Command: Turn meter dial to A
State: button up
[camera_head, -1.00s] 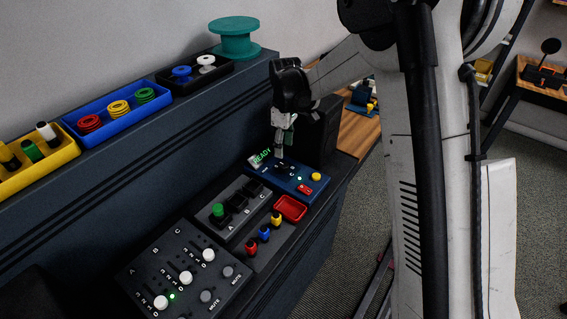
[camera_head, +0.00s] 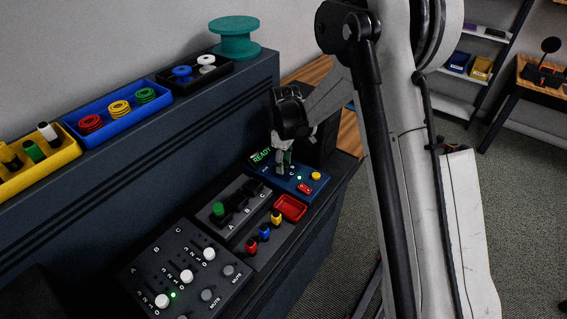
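The blue meter (camera_head: 318,184) sits at the far end of the console, with a green READY display (camera_head: 262,156), a yellow button (camera_head: 315,176) and a red switch (camera_head: 304,188). My gripper (camera_head: 281,168) points down over the middle of the meter, where the dial is. The gripper covers the dial and some of the letters around it; a C shows just right of the fingers. I cannot tell where the dial points, or whether the fingers touch or hold it.
Nearer are a black plug panel (camera_head: 233,223) with a green plug (camera_head: 217,209), a red tray (camera_head: 291,207), several coloured plugs (camera_head: 264,232) and a slider panel (camera_head: 190,270). Bins of cable coils (camera_head: 118,110) and a teal spool (camera_head: 235,38) stand on the ledge behind.

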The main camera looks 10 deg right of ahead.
jog(key=c, duration=0.7)
jog(key=shift+f+m+b, duration=0.1)
jog(key=shift+m+b, duration=0.3)
jog(key=shift+b, duration=0.15)
jog(key=shift+m+b, duration=0.6)
jog(key=shift+b, duration=0.1)
jog(key=m+b, duration=0.2)
jog(key=shift+f+m, duration=0.1)
jog(key=shift+m, duration=0.2)
jog(key=m+b, duration=0.3)
jog(key=m, duration=0.1)
jog(key=shift+d, duration=0.1)
jog(key=shift+r+m+b, duration=0.2)
jog(key=shift+m+b, duration=0.6)
jog(key=shift+m, duration=0.7)
